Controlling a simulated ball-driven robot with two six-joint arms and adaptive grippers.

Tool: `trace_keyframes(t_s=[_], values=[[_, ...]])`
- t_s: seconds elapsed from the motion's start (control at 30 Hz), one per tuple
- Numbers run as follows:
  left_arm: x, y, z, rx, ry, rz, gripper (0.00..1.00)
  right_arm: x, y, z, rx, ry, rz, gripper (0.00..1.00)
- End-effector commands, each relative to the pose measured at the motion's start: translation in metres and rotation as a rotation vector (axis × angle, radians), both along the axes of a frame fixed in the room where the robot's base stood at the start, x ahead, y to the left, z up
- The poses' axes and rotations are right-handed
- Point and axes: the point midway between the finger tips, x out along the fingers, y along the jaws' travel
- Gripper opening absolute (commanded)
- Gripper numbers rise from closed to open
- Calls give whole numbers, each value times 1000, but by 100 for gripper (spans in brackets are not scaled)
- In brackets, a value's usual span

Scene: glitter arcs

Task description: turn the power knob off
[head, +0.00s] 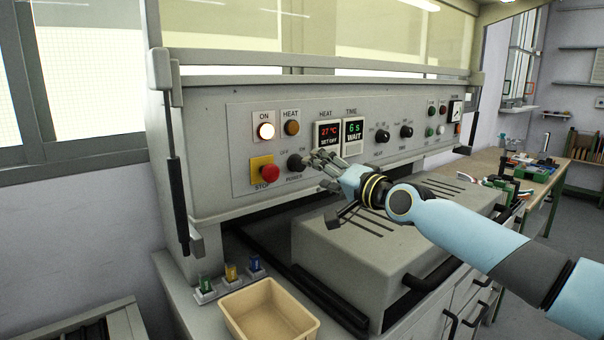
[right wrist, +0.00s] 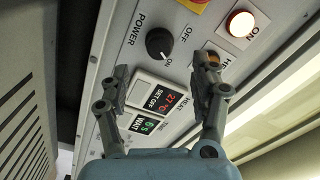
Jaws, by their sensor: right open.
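The black power knob (head: 296,162) sits on the grey control panel (head: 232,120), between the OFF and ON marks. In the right wrist view the power knob (right wrist: 159,42) shows a white line turned towards ON. The lit ON lamp (head: 266,131) glows to its upper left in the head view; the lamp (right wrist: 240,23) also shows in the right wrist view. My right gripper (head: 320,158) is open, just right of the knob and in front of the panel. In the right wrist view its fingers (right wrist: 163,68) are spread and the knob lies beyond them, apart. My left gripper is not in view.
A red stop button (head: 270,172) on a yellow plate is left of the knob. Displays (head: 328,137) read 27 °C and 6 s WAIT. A grey box-shaped cover (head: 370,255) lies below the panel. A beige bin (head: 268,312) stands in front.

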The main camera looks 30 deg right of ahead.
Motion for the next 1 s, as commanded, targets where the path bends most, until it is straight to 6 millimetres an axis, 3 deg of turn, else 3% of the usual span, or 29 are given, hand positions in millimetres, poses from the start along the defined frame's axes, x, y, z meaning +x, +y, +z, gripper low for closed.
trace_keyframes(t_s=[0.07, 0.3, 0.5, 0.73, 1.0], values=[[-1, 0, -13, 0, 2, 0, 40, 18, 2, -3, 3, -4, 0, 63], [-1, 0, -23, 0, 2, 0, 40, 57, 5, -1, 2, -1, 1, 63], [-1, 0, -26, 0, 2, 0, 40, 69, 7, -1, -2, 2, 2, 63], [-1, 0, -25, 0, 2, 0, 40, 70, 7, 0, -3, 2, 2, 63], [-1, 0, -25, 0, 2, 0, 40, 69, 7, 0, -3, 2, 2, 29]])
